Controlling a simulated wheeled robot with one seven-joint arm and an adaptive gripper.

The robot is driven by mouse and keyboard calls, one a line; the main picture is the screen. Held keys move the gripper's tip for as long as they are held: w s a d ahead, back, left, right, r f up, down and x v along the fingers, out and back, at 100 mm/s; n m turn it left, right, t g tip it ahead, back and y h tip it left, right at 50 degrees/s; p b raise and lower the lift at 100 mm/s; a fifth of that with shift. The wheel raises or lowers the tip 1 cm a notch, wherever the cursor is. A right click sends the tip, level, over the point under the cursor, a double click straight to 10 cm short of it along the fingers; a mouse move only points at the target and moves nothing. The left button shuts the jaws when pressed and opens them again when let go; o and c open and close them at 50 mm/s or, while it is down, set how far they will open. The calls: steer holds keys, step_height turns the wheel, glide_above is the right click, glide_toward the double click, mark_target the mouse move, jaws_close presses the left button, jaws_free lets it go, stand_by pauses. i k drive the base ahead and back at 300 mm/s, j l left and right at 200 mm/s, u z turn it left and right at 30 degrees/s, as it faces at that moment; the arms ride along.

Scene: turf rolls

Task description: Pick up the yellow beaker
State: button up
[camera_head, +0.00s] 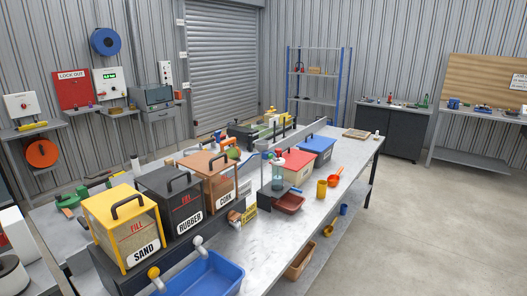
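The yellow beaker (322,188) stands upright on the long grey worktable (255,236), near its right edge and about halfway along. An orange scoop-like item (333,181) is just to its right, with its handle pointing up and away. Nothing covers the beaker from this view. My gripper does not show in the picture, so its state and its place relative to the beaker cannot be seen.
A dark red tray (289,204) and a bottle stand (278,180) are left of the beaker. Behind are red-lidded (294,171) and blue-lidded (318,151) boxes. Labelled bins (122,226) and a blue tub (205,277) are nearer. Open floor (430,220) lies right.

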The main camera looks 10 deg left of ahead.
mark_target(322, 186)
steer(key=i+l, duration=0.25)
steer(key=i, duration=0.2)
steer(key=i+l+z, duration=0.1)
steer(key=i+l, duration=0.2)
steer(key=i, duration=0.15)
steer(key=i+l, duration=0.25)
steer(key=i, duration=0.2)
steer(key=i+l+z, duration=0.1)
steer(key=i, duration=0.35)
steer(key=i+l, duration=0.3)
steer(key=i, duration=0.2)
steer(key=k+l+z, duration=0.05)
